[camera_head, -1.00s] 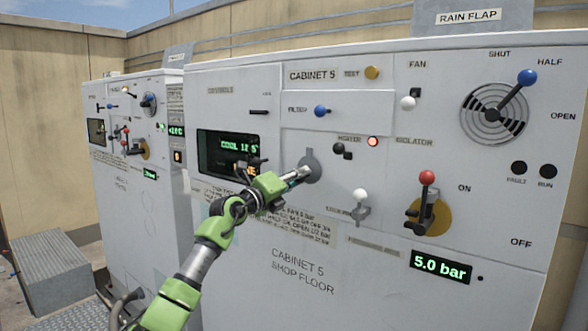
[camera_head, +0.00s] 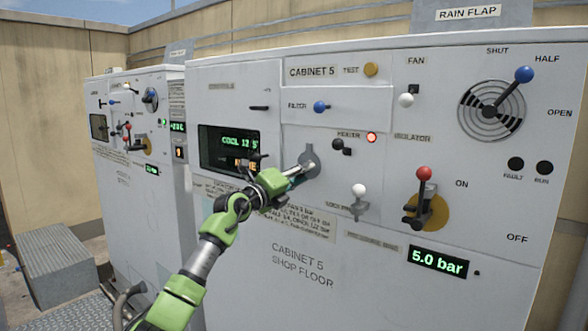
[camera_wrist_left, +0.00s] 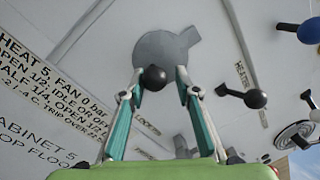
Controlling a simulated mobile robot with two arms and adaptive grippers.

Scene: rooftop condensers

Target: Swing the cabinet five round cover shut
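Cabinet 5's round cover (camera_head: 309,163) is a grey disc with a small tab, on the white front panel right of the green display. In the left wrist view the round cover (camera_wrist_left: 160,48) lies just beyond my fingertips. A black ball knob (camera_wrist_left: 154,78) shows between the fingers, closer to the left finger; I cannot tell whether they touch. My left gripper (camera_head: 303,171) is in front of the cover's lower part. In the wrist view the left gripper (camera_wrist_left: 159,74) is open, with a gap between its fingertips. My right gripper is not in view.
The heater switch (camera_head: 341,147) is close to the cover's right. The white-knobbed lock pin (camera_head: 359,196) and red isolator lever (camera_head: 424,185) stick out lower right. The blue filter knob (camera_head: 320,107) is above. A second cabinet (camera_head: 135,205) stands at left.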

